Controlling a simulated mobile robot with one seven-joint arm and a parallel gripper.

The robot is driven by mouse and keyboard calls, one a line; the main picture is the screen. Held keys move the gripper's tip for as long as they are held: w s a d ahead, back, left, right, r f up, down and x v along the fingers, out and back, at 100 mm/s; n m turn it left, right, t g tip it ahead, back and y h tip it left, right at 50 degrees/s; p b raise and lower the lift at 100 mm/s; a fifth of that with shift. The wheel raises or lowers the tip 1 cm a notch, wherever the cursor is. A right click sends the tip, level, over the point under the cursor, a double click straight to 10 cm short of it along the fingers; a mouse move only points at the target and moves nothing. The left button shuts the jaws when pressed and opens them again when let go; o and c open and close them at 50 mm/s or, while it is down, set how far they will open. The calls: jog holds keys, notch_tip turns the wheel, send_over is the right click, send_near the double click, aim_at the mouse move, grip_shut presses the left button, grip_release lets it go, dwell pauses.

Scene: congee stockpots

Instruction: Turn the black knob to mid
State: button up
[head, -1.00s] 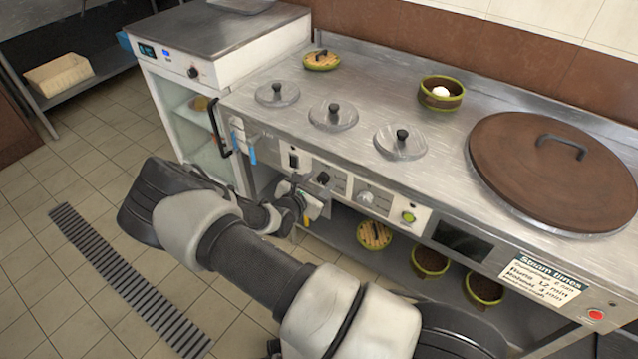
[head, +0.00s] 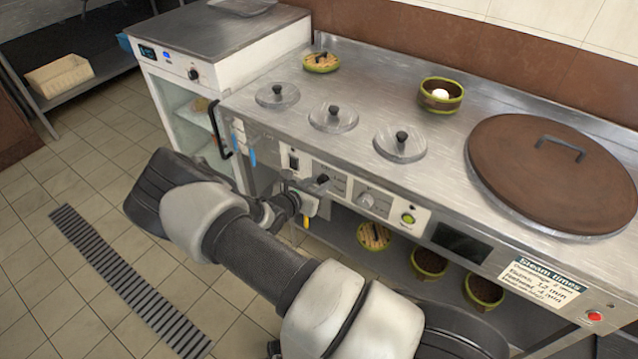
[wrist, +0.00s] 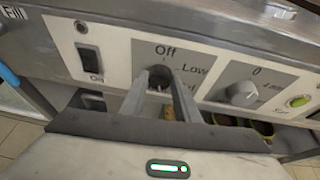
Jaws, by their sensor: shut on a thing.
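The black knob (wrist: 158,82) is on the front control panel, with the label "Off" above it, "Low" to its upper right and a partly hidden label at its lower right. In the wrist view my gripper (wrist: 160,84) has its two fingers on either side of the knob, shut on it. The fingers partly cover the knob, and I cannot tell exactly where its pointer stands. In the head view the black knob (head: 322,180) shows at the panel, with my gripper (head: 312,190) against it.
A black rocker switch (wrist: 88,58) is left of the knob. A grey-white knob (wrist: 240,93) and a green button (wrist: 299,101) are to its right. Below the panel, bowls (head: 430,262) stand on an open shelf. A black handle (head: 216,128) juts out at the counter's left end.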

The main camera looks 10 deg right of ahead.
jog(key=n, duration=0.1)
jog(key=n+g+h, duration=0.1)
jog(key=n+g+h+b, duration=0.1)
jog(key=n, duration=0.1)
jog(key=shift+w+a+f, duration=0.2)
jog(key=shift+a, duration=0.05)
jog(key=shift+w+n+g+h+b, duration=0.1)
jog(key=shift+n+g+h+b, duration=0.3)
jog(key=shift+n+h+b, duration=0.5)
jog(key=shift+a+n, duration=0.1)
jog(key=shift+n, duration=0.2)
jog(key=o, duration=1)
jog(key=shift+o, duration=0.2)
jog(key=shift+r, duration=0.1)
jog(key=p+v, duration=0.3)
jog(key=v, duration=1.4)
jog(key=shift+r, duration=0.2)
jog(key=shift+a, duration=0.1)
